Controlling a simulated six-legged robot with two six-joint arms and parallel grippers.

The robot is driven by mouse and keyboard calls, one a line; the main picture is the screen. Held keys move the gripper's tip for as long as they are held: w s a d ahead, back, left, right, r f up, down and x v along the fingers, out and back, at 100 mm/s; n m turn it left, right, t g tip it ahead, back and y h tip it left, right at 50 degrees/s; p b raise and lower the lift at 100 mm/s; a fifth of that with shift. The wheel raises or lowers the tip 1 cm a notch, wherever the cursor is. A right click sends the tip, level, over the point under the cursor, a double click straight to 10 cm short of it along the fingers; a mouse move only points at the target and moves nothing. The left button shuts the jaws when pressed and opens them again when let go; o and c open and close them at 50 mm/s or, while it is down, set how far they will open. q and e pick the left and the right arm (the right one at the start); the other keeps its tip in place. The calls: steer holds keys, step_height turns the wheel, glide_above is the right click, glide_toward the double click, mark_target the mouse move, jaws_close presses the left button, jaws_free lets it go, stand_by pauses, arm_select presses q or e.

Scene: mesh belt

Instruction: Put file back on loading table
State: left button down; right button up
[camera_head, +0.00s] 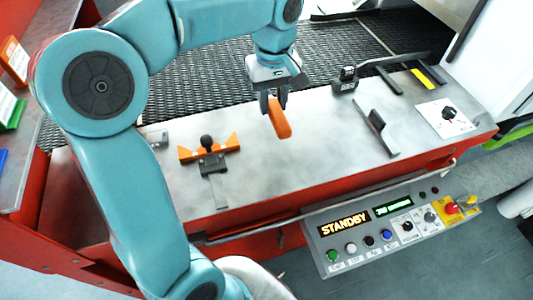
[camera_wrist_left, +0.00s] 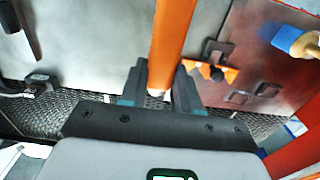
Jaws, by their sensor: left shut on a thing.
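My left gripper (camera_head: 272,98) is shut on the file, whose orange part (camera_head: 278,118) sticks out below the fingers. The gripper holds it over the grey loading table (camera_head: 310,160); I cannot tell whether its lower end touches the top. In the left wrist view the orange file (camera_wrist_left: 173,40) runs up out of the picture from between the left gripper's fingers (camera_wrist_left: 163,88). The rest of the file is hidden by the gripper or out of view. My right gripper is not in view.
An orange fixture with a black knob (camera_head: 208,143) stands left of the file. To the right are a black device (camera_head: 346,77), a dark angled tool (camera_head: 376,120) and a knob plate (camera_head: 442,117). The mesh belt (camera_head: 205,75) lies behind. A control panel (camera_head: 390,228) is in front.

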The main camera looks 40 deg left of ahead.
arm_select(q)
glide_above(271, 160)
step_height(271, 160, down, 15)
steer(key=shift+w+d+r+p, duration=0.1)
steer(key=shift+d+r+p, duration=0.1)
steer(key=shift+p, duration=0.1)
step_height(271, 160, down, 4)
steer(key=shift+a+f, duration=0.1)
steer(key=shift+f, duration=0.35)
steer(key=shift+f, duration=0.1)
steer(key=c, duration=0.8)
jaws_free()
